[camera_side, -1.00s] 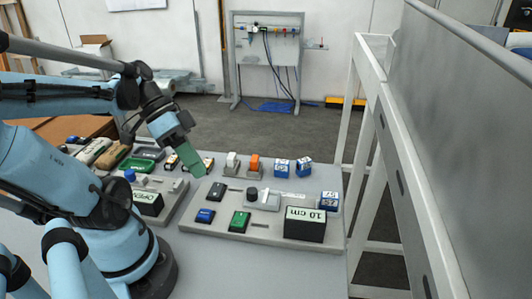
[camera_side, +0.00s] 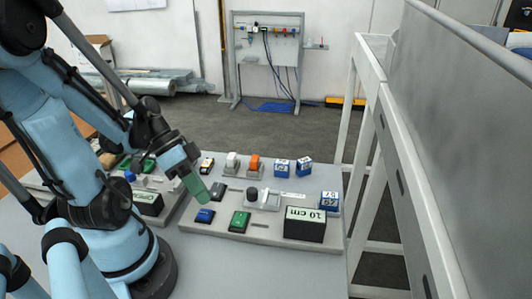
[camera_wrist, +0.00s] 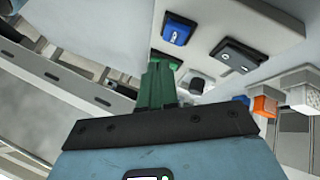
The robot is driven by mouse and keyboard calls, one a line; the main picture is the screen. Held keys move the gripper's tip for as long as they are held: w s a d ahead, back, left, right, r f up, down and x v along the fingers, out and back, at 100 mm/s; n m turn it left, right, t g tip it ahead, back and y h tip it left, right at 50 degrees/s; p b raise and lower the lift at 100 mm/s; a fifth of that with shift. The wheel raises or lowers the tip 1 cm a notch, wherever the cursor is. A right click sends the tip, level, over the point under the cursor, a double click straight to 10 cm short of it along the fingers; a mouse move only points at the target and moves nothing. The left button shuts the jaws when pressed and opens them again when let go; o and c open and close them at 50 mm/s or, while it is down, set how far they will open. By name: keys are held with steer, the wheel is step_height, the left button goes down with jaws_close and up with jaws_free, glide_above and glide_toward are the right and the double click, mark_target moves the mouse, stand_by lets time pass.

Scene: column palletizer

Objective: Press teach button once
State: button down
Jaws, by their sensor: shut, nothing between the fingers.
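My gripper (camera_side: 203,197) has green fingers, shut and empty, pointing down over the left part of a grey panel (camera_side: 270,232). In the wrist view the fingers (camera_wrist: 158,66) partly cover a green block. On the panel sit a blue button block (camera_side: 205,215), a green block (camera_side: 239,221) and a dark block (camera_side: 218,191). The wrist view also shows the blue block (camera_wrist: 177,34) and the dark block (camera_wrist: 236,54). The fingertips look close above the blue and dark blocks; contact cannot be told. No readable label shows which is the teach button.
A black knob (camera_side: 252,193), white switch (camera_side: 232,162), orange switch (camera_side: 254,165) and blue-white cubes (camera_side: 328,202) stand on the panel. A black "10 cm" block (camera_side: 304,226) is at front right. A second board with parts lies left. A metal frame (camera_side: 385,130) borders the right.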

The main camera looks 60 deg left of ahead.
mark_target(204, 211)
steer(key=shift+f, duration=0.8)
steer(key=shift+f, duration=0.2)
stand_by(1.5)
steer(key=shift+f, duration=0.25)
steer(key=shift+f, duration=0.5)
stand_by(0.7)
steer(key=shift+r, duration=0.95)
steer(key=shift+r, duration=2.5)
steer(key=shift+w, duration=0.1)
